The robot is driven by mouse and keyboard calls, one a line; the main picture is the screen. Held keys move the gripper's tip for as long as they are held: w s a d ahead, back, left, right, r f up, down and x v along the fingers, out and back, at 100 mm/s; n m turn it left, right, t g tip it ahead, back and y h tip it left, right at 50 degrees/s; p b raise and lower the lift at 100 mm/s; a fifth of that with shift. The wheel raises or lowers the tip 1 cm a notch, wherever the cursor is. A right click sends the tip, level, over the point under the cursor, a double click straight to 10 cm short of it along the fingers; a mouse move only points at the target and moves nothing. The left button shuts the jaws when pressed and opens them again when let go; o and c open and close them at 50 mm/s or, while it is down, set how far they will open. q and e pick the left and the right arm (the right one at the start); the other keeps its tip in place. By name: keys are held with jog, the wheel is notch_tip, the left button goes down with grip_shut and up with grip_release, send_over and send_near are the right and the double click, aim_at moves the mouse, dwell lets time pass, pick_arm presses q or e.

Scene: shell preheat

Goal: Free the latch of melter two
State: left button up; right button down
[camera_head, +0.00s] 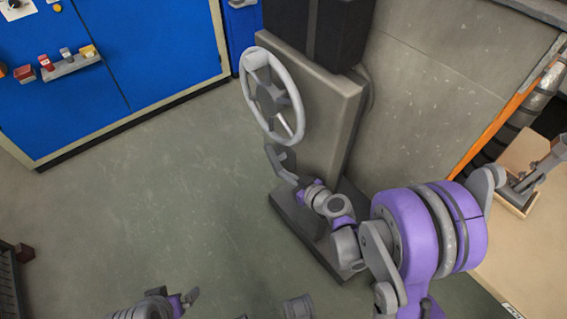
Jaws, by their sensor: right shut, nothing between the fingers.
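A grey machine body (338,134) stands on a dark base (345,258), with a black box (318,28) on top. A white handwheel (296,87) with a dark hub is on its left face. I cannot tell whether this is melter two, and no latch can be made out. My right gripper (279,160) is shut and empty, just below the wheel's lower rim. Whether it touches the wheel or the body is not clear. My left gripper (188,299) is small and partly cut off at the bottom edge, and its jaws cannot be read.
A tan bench (535,265) with a grey fixture (535,175) is at the right, near an orange-edged frame (505,115). The floor (165,190) left of the machine is clear.

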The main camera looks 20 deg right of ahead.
pick_arm(q)
jog(key=shift+s+b+x, duration=0.2)
jog(key=shift+b+x, duration=0.7)
jog(key=shift+x, duration=0.2)
pick_arm(e)
jog(key=shift+w+a+f, duration=0.15)
jog(key=shift+w+f, duration=0.2)
jog(key=shift+f, duration=0.25)
jog(key=shift+w+a+f, duration=0.1)
jog(key=shift+w+f, duration=0.25)
jog(key=shift+f, duration=0.3)
jog(key=shift+w+a+f, duration=0.15)
jog(key=shift+w+f, duration=0.2)
jog(key=shift+f, duration=0.25)
pick_arm(q)
jog(key=shift+s+f, duration=0.1)
pick_arm(e)
jog(key=shift+w, duration=0.1)
jog(key=shift+f, duration=0.1)
